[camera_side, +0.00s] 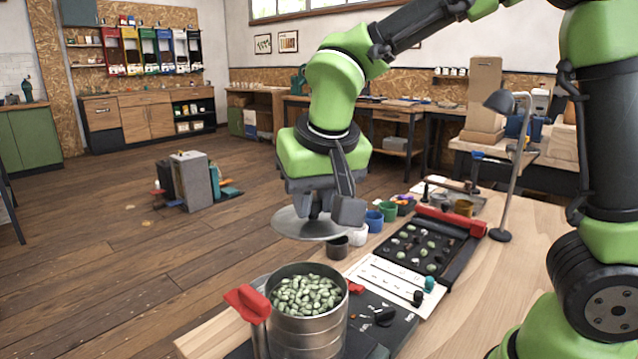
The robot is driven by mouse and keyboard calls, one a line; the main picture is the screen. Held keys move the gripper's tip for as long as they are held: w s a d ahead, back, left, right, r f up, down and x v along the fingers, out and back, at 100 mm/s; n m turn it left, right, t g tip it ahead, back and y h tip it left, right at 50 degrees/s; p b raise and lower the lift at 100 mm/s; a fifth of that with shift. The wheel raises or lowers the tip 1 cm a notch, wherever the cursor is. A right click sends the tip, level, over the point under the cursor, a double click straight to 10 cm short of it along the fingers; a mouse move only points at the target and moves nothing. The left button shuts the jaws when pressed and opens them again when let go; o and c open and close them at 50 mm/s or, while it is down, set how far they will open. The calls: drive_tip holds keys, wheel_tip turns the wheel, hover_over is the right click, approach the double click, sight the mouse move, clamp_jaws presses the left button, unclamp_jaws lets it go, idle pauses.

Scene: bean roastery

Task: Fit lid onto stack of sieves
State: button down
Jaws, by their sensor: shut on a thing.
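The stack of sieves (308,333) is a round metal column at the front of the table, open at the top and filled with pale green beans (305,295). The lid (290,226) is a flat round metal disc. My gripper (330,212) is shut on the lid and holds it in the air, above and behind the stack. The lid is clear of the stack and looks roughly level. The exact grip point on the lid is partly hidden by the fingers.
A red-topped post (246,302) stands close at the left of the stack. Behind it lie a dark mat (378,315), a white strip board (385,277) and a black sorting tray (425,246). Several small cups (374,221) and a desk lamp (512,165) stand farther back.

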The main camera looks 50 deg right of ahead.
sight(304, 231)
drive_tip(key=a, duration=0.1)
drive_tip(key=s+a+m, duration=0.1)
drive_tip(key=a, duration=0.1)
drive_tip(key=shift+s+a+f+h, duration=0.2)
drive_tip(key=shift+s+f+h, duration=0.05)
drive_tip(key=shift+s+h, duration=0.15)
drive_tip(key=shift+s+a+f+m, duration=0.15)
drive_tip(key=shift+a+m, duration=0.1)
drive_tip(key=shift+m, duration=0.15)
drive_tip(key=shift+f, duration=2.75)
drive_tip(key=shift+f, duration=0.6)
drive_tip(key=c, duration=1.2)
unclamp_jaws()
drive_tip(key=v, duration=1.1)
